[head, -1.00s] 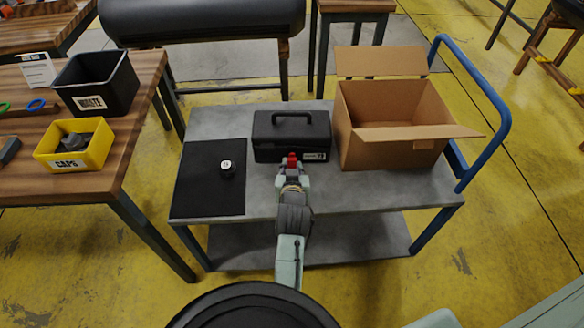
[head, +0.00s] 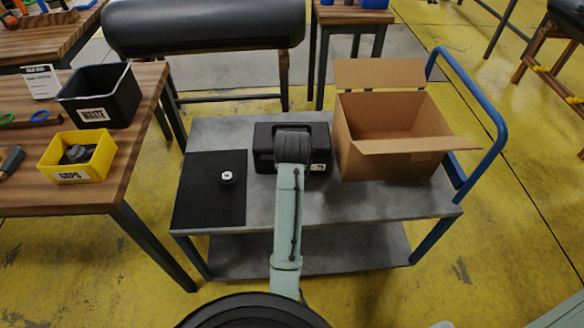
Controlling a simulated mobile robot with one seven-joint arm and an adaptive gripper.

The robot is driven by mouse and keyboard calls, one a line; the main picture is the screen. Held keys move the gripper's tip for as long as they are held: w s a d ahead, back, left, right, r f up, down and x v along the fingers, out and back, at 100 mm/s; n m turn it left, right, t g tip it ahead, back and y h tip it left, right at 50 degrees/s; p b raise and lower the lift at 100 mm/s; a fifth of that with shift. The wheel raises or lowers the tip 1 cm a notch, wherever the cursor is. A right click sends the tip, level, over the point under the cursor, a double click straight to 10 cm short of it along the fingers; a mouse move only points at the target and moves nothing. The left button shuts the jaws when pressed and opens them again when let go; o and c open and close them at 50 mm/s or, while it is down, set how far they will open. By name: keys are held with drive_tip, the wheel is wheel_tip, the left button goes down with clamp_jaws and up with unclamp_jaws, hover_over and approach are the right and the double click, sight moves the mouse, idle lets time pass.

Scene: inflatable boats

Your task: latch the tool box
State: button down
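The black tool box (head: 264,152) stands on the grey cart top, with its lid down. My gripper is hidden behind the wrist at the front of the box. I cannot see its fingers or whether it touches the box. Part of a white label (head: 318,167) shows at the box's lower right.
An open cardboard box (head: 390,166) stands close right of the tool box. A black mat (head: 208,205) with a small black, white-topped object (head: 228,177) lies left. The cart (head: 340,205) has a blue handle (head: 500,130). A wooden table (head: 118,165) holds bins on the left.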

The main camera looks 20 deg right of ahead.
idle(0.5)
drive_tip(key=c, duration=1.4)
unclamp_jaws()
drive_tip(key=shift+o, duration=0.2)
drive_tip(key=v, duration=0.7)
drive_tip(key=shift+r, duration=0.2)
